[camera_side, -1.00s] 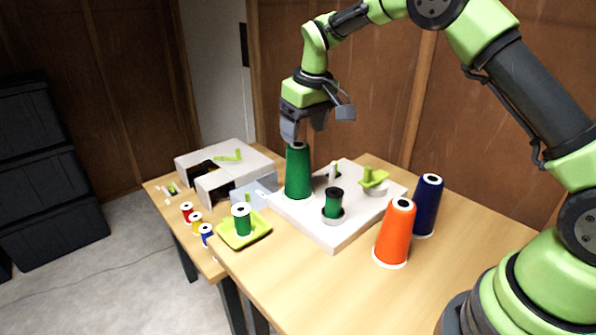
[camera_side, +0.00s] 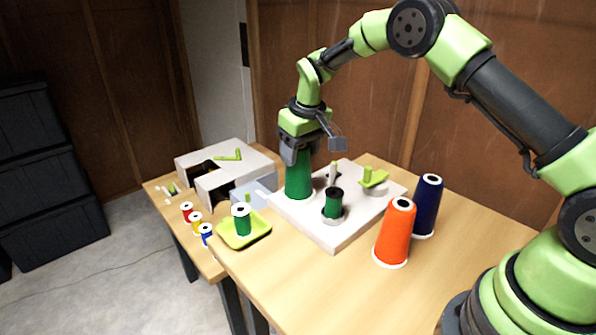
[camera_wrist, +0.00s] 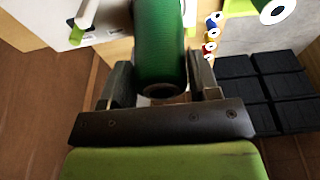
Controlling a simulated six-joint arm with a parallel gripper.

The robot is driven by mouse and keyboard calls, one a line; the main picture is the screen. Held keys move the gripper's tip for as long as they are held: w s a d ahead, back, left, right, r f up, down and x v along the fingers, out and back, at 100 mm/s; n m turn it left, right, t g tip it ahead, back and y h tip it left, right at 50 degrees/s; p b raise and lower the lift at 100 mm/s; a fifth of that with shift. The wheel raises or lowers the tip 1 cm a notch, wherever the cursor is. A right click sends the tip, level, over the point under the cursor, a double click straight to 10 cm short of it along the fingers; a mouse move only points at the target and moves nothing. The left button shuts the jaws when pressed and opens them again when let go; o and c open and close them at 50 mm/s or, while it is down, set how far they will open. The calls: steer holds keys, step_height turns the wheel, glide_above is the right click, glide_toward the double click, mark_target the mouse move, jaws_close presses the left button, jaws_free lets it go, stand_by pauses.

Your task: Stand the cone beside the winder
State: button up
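A tall green cone (camera_side: 298,180) stands upright on the left back part of the winder's white base (camera_side: 335,236). A small green spool (camera_side: 333,203) sits in a round holder on the base, with a green lever (camera_side: 372,178) to its right. My gripper (camera_side: 301,152) points down around the cone's top. In the wrist view the cone (camera_wrist: 158,40) lies between the two fingers of my gripper (camera_wrist: 160,82). A gap seems to show on each side, so the fingers look open. The cone's top is mostly hidden in the side view.
An orange cone (camera_side: 394,234) and a dark blue cone (camera_side: 427,206) stand right of the winder. A yellow-green tray (camera_side: 262,228) with a green spool (camera_side: 241,219) lies to its left. Further left are small spools and a grey-white machine (camera_side: 243,160). The front table is clear.

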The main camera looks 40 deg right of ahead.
steer(key=shift+r, duration=2.55)
steer(key=shift+n, duration=0.8)
steer(key=r, duration=0.3)
steer(key=s+r, duration=0.1)
steer(key=r, duration=0.1)
steer(key=shift+a+r, duration=0.1)
steer(key=shift+a, duration=0.3)
steer(key=s+a+n+g+y, duration=0.1)
steer(key=s+a+n+g, duration=0.15)
steer(key=s+n, duration=0.8)
steer(key=s+a+n+g+y, duration=0.1)
steer(key=s+a+n, duration=0.3)
steer(key=s+n, duration=0.7)
steer(key=w+d+x, duration=0.1)
steer(key=x, duration=0.9)
steer(key=shift+w+d+n, duration=0.25)
steer(key=shift+n, duration=0.2)
steer(key=shift+f, duration=0.25)
